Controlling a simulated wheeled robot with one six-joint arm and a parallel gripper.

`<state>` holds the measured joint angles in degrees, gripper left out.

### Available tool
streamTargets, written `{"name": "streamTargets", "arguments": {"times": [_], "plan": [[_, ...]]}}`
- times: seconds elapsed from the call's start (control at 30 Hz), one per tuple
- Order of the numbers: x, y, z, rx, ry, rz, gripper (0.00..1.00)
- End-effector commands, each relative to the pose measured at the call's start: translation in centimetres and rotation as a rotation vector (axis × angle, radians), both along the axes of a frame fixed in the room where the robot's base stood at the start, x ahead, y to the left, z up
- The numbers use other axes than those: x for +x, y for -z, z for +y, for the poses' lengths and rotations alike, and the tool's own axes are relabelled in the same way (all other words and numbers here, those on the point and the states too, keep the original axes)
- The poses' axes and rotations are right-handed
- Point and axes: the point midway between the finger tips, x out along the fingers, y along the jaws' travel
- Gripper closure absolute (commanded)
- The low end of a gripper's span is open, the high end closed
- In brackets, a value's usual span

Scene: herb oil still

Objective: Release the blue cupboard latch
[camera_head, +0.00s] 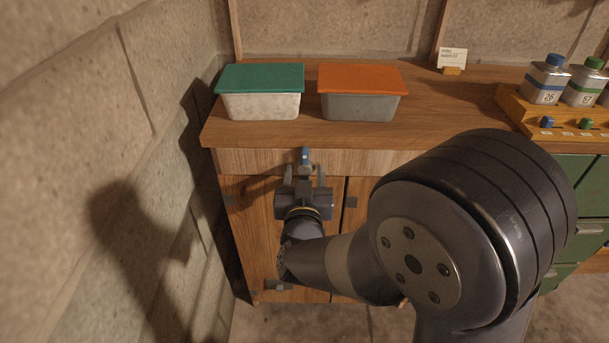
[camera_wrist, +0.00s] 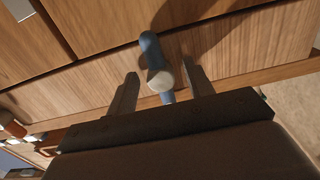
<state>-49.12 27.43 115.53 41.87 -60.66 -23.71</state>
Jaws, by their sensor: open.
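The blue cupboard latch (camera_head: 304,155) is at the top of the wooden cupboard (camera_head: 284,160) front, above its doors. In the wrist view the latch (camera_wrist: 151,47) is a blue rounded piece with a pale, whitish end, and it stands out from the wood. My gripper (camera_head: 306,172) is in front of the cupboard, just below the latch in the head view. In the wrist view my gripper (camera_wrist: 159,68) is open, with the latch between its two fingers and a gap on both sides. Whether either finger touches it cannot be told.
A green-lidded box (camera_head: 261,105) and an orange-lidded box (camera_head: 360,106) stand on the wooden counter (camera_head: 435,100). A rack (camera_head: 515,103) with metal bottles is at the right. A stone wall (camera_head: 120,130) rises close on the left. Green drawers (camera_head: 570,235) are at the right.

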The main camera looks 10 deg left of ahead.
Motion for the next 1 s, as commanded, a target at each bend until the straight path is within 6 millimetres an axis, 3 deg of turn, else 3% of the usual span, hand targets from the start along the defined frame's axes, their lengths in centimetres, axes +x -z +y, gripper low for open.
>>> {"name": "streamTargets", "arguments": {"times": [0.27,0.8,1.0], "plan": [[0.17,-0.01,0.03,0.0,0.0,0.0,0.51],[0.14,-0.01,0.02,0.0,0.0,0.0,0.94],[0.14,-0.03,0.01,-0.01,0.0,-0.002,0.95]]}}
